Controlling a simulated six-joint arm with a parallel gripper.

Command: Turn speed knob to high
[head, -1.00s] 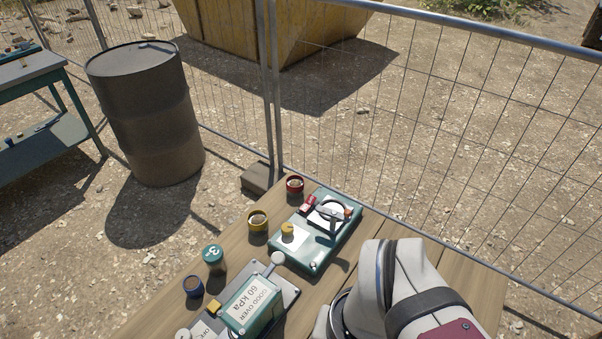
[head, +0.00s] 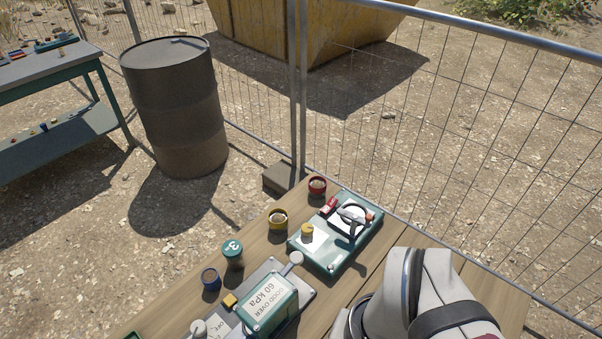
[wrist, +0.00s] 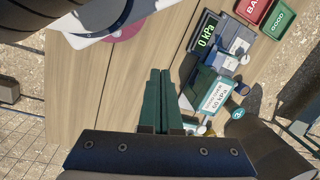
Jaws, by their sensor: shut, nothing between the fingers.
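My gripper (wrist: 161,73) shows in the wrist view as two dark green fingers, shut and empty, above bare bench planks. It is outside the head view. In the head view, a teal box (head: 332,259) carries a round-faced part (head: 351,216) with a dark bar across it and a small yellow knob (head: 307,230). I see no readable speed or high marking, so I cannot tell which part is the speed knob. Nearer stands a teal unit labelled GOOD OVER 60 kPa (head: 268,303); it also shows in the wrist view (wrist: 213,95), right of my fingers and apart from them.
Red (head: 317,187), yellow (head: 278,219) and blue (head: 210,279) cups and a green cap marked 3 (head: 233,254) line the bench edge. A display reads 0 kPa (wrist: 205,36), near BAD (wrist: 253,9) and GOOD (wrist: 279,20) trays. A mesh fence (head: 450,120) stands behind.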

